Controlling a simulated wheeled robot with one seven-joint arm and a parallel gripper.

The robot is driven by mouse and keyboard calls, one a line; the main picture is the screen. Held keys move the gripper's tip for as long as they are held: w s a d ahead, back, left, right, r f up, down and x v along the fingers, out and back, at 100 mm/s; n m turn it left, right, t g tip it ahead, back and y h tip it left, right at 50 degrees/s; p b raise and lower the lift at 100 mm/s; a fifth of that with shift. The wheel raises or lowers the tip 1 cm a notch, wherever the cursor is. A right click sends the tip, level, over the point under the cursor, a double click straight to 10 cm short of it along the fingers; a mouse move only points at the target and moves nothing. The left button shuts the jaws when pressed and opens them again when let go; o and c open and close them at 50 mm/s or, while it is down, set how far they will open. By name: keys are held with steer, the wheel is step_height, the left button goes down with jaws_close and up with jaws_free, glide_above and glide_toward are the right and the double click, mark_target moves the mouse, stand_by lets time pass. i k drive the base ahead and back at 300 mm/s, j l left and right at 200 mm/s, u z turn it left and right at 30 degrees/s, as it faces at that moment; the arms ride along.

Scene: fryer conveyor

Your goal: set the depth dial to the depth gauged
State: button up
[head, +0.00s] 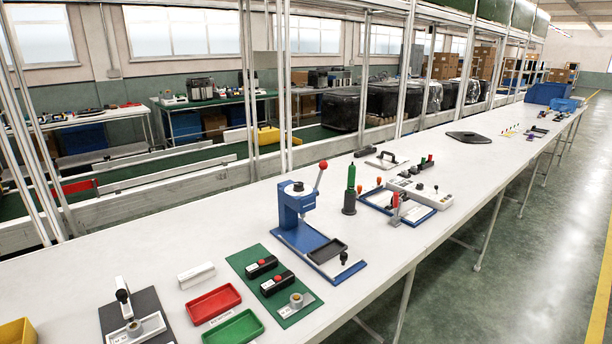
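A blue bench press (292,212) with a red-knobbed lever (322,165) stands mid-table on a blue base plate. A dark round cap (298,187) sits on top of its column; I cannot tell whether this is the depth dial. A dark mat (146,303) at the front left carries an upright black-handled tool and a round metal piece (134,328) on a labelled plate. A similar round metal piece (296,300) sits on the green mat (277,287). No dial marks or gauge reading are legible. My gripper is not in view.
A red tray (213,304), a green tray (233,330) and a white block (196,275) lie between the mats. Two black boxes with red buttons (262,266) are on the green mat. A green bottle-like tool (350,190) stands right of the press. The white table (440,240) has free room at its right edge.

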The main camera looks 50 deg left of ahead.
mark_target(298, 186)
steer(key=i+u, duration=0.6)
steer(key=u, duration=0.2)
steer(key=i+l+u, duration=0.1)
steer(key=i+u, duration=0.25)
steer(key=i+j+u, duration=0.1)
steer(key=i+u, duration=0.15)
steer(key=u, duration=0.25)
steer(key=i+u, duration=0.25)
steer(key=u, duration=0.25)
